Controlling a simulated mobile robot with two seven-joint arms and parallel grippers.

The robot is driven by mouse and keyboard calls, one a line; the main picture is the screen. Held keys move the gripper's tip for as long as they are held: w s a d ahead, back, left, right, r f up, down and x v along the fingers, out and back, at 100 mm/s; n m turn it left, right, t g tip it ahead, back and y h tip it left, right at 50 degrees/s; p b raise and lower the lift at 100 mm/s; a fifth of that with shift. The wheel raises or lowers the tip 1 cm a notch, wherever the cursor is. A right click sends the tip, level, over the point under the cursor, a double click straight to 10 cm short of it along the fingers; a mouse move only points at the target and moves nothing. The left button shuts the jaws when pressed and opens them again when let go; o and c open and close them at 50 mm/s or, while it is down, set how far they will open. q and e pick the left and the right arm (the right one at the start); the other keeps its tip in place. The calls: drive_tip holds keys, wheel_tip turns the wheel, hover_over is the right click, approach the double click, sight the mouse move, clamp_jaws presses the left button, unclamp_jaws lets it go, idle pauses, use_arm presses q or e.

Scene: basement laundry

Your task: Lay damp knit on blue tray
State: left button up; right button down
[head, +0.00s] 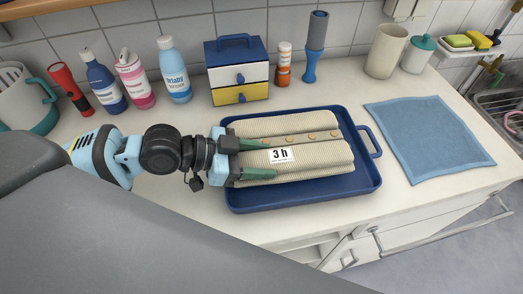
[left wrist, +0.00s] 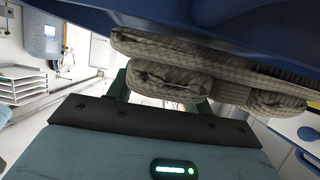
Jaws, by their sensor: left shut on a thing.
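In the left wrist view the knit's folded layers (left wrist: 175,80) show close beyond the gripper, beside a blue surface. My right gripper is not in view.
A blue cloth (head: 428,135) lies flat right of the tray. A sink rack (head: 500,105) is at far right. Counter in front of the tray is clear.

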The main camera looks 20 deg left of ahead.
use_arm(q)
drive_tip(key=shift+r, duration=0.15)
drive_tip(key=o, duration=1.4)
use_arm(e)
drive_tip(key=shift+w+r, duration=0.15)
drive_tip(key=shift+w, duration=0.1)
use_arm(q)
drive_tip(key=shift+a, duration=0.1)
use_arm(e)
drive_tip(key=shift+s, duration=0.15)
use_arm(q)
drive_tip(key=shift+s+a, duration=0.3)
drive_tip(key=shift+a, duration=0.2)
drive_tip(key=b+v, duration=0.2)
drive_tip(key=v, duration=0.3)
drive_tip(key=shift+s+a+r, duration=0.2)
drive_tip(key=shift+a, duration=0.1)
drive_tip(key=shift+s+a+r, duration=0.1)
drive_tip(key=shift+a+r, duration=0.05)
drive_tip(key=shift+a, duration=0.05)
drive_tip(key=shift+r, duration=0.1)
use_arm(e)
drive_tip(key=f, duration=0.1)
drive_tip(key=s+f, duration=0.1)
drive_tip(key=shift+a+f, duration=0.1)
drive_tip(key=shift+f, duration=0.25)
